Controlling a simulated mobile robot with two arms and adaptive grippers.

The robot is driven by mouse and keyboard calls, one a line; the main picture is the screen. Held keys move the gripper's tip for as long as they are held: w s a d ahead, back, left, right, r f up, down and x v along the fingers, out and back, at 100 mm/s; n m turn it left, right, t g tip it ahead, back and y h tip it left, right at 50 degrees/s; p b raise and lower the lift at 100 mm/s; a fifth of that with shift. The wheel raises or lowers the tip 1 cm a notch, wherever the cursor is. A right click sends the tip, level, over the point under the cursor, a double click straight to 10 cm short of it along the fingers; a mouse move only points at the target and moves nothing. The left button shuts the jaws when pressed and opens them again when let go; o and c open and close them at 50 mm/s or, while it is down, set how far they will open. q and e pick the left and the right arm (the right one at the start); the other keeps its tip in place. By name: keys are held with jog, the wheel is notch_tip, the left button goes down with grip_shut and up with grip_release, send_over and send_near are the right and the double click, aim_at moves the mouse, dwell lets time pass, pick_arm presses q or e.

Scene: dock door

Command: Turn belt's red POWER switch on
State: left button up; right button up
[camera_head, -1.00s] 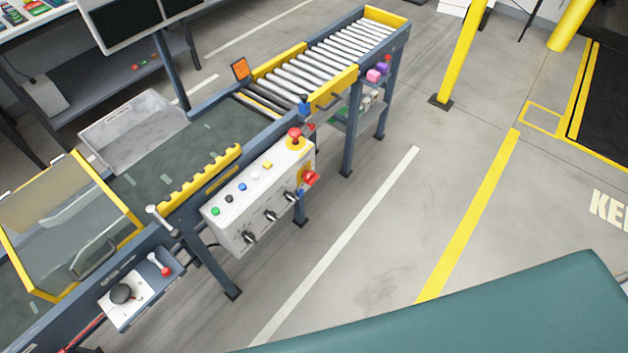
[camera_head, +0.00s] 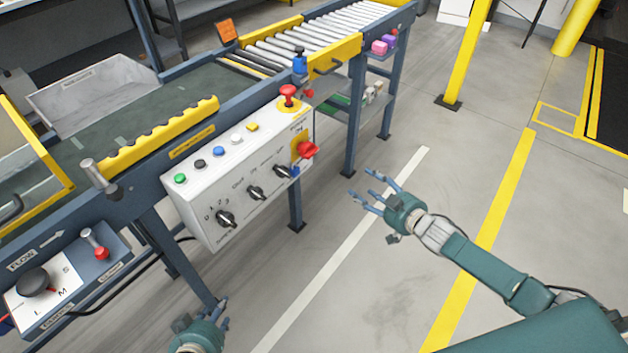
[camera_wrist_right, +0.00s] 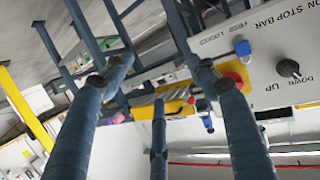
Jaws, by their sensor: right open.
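The red POWER switch (camera_head: 308,150) is a red handle on a yellow plate at the right end of the white control box (camera_head: 200,205). Its on or off position is not readable. My right gripper (camera_head: 368,188) is open and empty, with fingers spread, in front of and to the right of the box, apart from the switch. In the right wrist view, the three fingers of my right gripper (camera_wrist_right: 160,85) reach toward the box, and a red part (camera_wrist_right: 236,77) shows partly behind one finger. My left gripper (camera_head: 215,318) is at the bottom edge, partly cut off.
A blue part (camera_head: 295,171) is just below the switch. A conveyor leg (camera_head: 353,120) stands behind.

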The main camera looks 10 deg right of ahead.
notch_tip(320, 180, up, 3)
jog(key=w+a+n+t+y+b, duration=0.1)
jog(key=w+a+y+b, duration=0.15)
jog(key=b, duration=0.35)
jog(key=n+y+b, duration=0.2)
jog(key=y+b, duration=0.2)
jog(key=b, duration=0.2)
send_near(314, 152)
jog(key=shift+g, duration=0.3)
jog(key=b+x, duration=0.1)
jog(key=x, duration=0.4)
jog(key=b+x, duration=0.1)
jog(key=x, duration=0.4)
jog(key=shift+f, duration=0.25)
pick_arm(q)
jog(key=w+d+r+t+h, duration=0.1)
jog(key=w+r+t, duration=0.1)
jog(key=r, duration=0.5)
jog(key=w+d+r+t+h, duration=0.1)
jog(key=r+t, duration=0.3)
jog(key=r, duration=0.4)
jog(key=w+d+r+t+h, duration=0.1)
jog(key=w+r+t, duration=0.1)
jog(key=r+t, duration=0.2)
notch_tip(314, 152, up, 4)
jog(key=shift+w+d+f, duration=0.15)
jog(key=shift+w+f, duration=0.1)
jog(key=shift+w, duration=0.15)
pick_arm(e)
jog(key=shift+c, duration=0.6)
